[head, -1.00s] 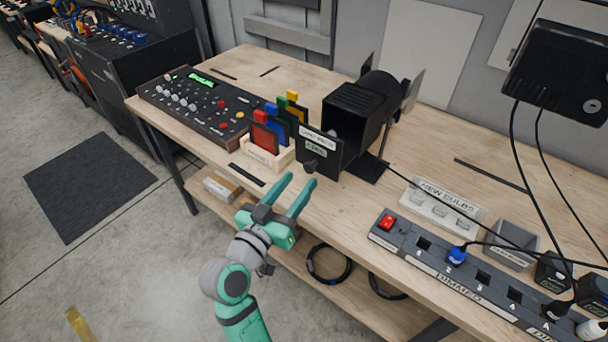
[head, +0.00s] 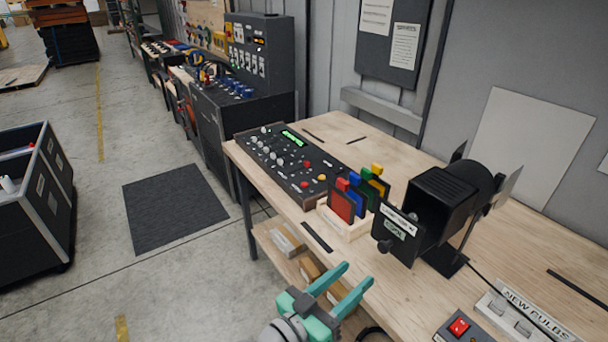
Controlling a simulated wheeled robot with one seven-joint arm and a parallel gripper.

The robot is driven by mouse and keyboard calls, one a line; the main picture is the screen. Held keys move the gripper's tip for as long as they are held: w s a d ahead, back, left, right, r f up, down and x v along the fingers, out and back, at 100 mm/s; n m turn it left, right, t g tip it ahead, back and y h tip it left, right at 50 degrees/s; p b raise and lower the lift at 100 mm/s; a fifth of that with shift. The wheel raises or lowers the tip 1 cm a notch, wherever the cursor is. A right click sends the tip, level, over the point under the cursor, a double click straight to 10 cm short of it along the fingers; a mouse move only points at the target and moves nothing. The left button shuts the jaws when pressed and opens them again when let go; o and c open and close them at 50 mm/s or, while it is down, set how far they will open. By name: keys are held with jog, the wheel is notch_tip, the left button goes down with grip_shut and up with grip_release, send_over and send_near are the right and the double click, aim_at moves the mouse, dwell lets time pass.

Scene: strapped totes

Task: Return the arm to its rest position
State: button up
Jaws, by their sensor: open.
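My gripper (head: 352,282) is at the lower middle of the head view, its two green fingers spread apart with nothing between them. It is in front of the near edge of the wooden workbench (head: 345,130), and the fingers point up and right toward the bench. Only the wrist and gripper of my arm show; the rest is below the picture's edge.
On the bench are a control console (head: 290,162), a rack of coloured filters (head: 343,222), a black lamp (head: 440,205), a label tray (head: 520,318) and a red switch (head: 459,326). A black cart (head: 35,200) stands left. Floor around the dark mat (head: 175,207) is clear.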

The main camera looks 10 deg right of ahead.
jog(key=s+a+f+n+t+y, duration=0.2)
jog(key=s+a+f+n+y, duration=0.15)
jog(key=f, duration=0.35)
jog(key=s+a+f+n+t+y, duration=0.1)
jog(key=s+a+f+n+y, duration=0.1)
jog(key=a+f+n+y, duration=0.35)
jog(key=s+a+f+n+t+y, duration=0.2)
jog(key=s+f+y, duration=0.1)
jog(key=f, duration=0.5)
jog(key=s+a+m+y, duration=0.1)
jog(key=s+a, duration=0.1)
jog(key=s, duration=0.7)
jog(key=s+a+y, duration=0.2)
jog(key=s+a, duration=0.1)
jog(key=s, duration=0.7)
jog(key=shift+s+a+r+m+t, duration=0.2)
jog(key=shift+s+a+m+t, duration=0.05)
jog(key=shift+a+m+t, duration=0.15)
jog(key=shift+c, duration=1.4)
